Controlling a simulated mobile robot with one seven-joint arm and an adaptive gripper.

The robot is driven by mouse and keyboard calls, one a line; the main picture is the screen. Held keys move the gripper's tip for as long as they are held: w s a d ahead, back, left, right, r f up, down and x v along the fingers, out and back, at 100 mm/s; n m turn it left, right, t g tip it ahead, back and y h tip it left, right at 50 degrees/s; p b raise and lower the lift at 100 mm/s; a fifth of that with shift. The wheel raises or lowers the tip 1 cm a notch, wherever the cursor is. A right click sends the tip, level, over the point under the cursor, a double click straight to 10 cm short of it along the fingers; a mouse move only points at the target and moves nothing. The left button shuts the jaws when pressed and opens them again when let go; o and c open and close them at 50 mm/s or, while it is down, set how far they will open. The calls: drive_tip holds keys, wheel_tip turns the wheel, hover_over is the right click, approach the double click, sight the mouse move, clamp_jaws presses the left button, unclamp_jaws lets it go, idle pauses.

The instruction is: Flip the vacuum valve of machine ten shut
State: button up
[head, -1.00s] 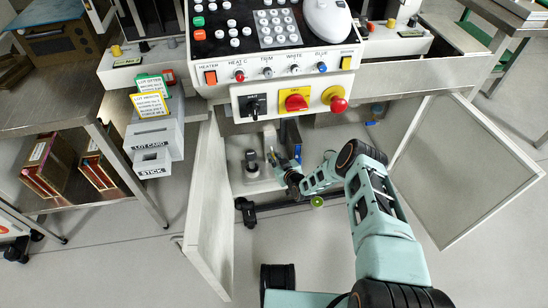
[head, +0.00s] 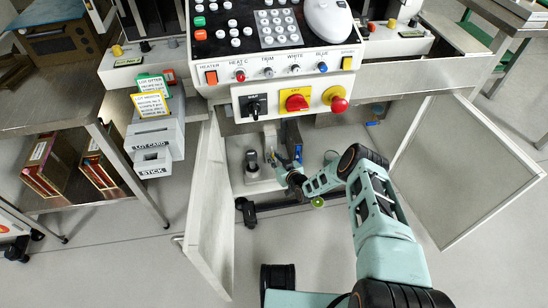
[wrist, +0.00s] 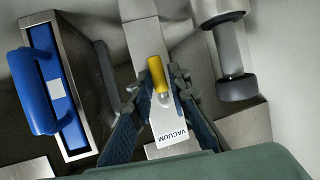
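The vacuum valve shows in the wrist view as a yellow lever (wrist: 158,73) with a rounded grey end, above a white label reading VACUUM (wrist: 171,132). My gripper (wrist: 156,88) has one finger on each side of the lever. The fingers stand apart, with a gap between them; I cannot tell if either touches the lever. In the head view my gripper (head: 291,177) reaches into the open cabinet under the machine's control panel (head: 290,98). The lever is too small or hidden to make out there.
A metal box with a blue handle (wrist: 38,90) is left of the valve in the wrist view. A grey cylinder (wrist: 228,50) stands to the right. In the head view, open cabinet doors flank my arm on the left (head: 210,205) and right (head: 460,165).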

drive_tip(key=shift+s, duration=0.1)
drive_tip(key=v, duration=1.2)
idle(0.6)
